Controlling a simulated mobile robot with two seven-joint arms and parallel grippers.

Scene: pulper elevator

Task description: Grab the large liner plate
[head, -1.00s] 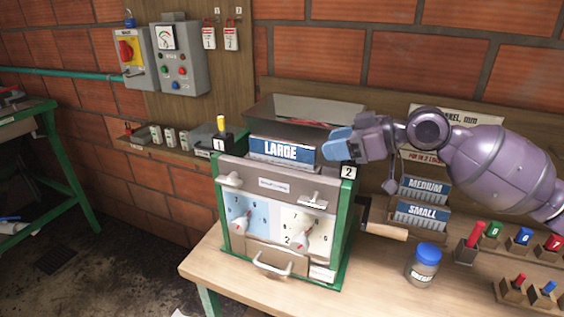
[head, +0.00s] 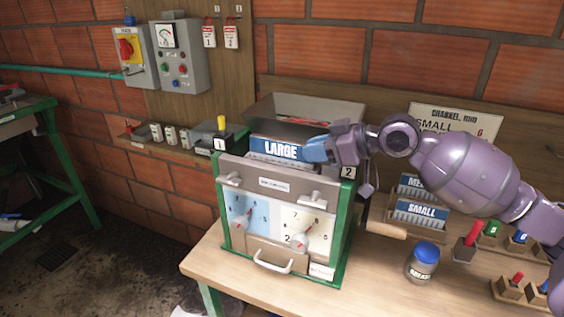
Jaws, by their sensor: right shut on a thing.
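The large liner plate (head: 280,150) is a blue plate with white "LARGE" lettering and a pale ribbed lower part. It sits upright in the top of the green-framed machine (head: 267,187), behind its grey front panel. My right gripper (head: 318,150) comes in from the right and is shut on the right end of the plate. Its blue fingertips overlap the plate's edge, and the exact contact is partly hidden. My left gripper is not in view.
A metal hopper tray (head: 305,108) stands behind the plate. The medium (head: 412,186) and small (head: 421,211) plates stand in a wooden rack at right. A blue-lidded jar (head: 422,262) and colored-handled tools (head: 468,242) are on the bench. Control boxes (head: 180,58) hang on the wall.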

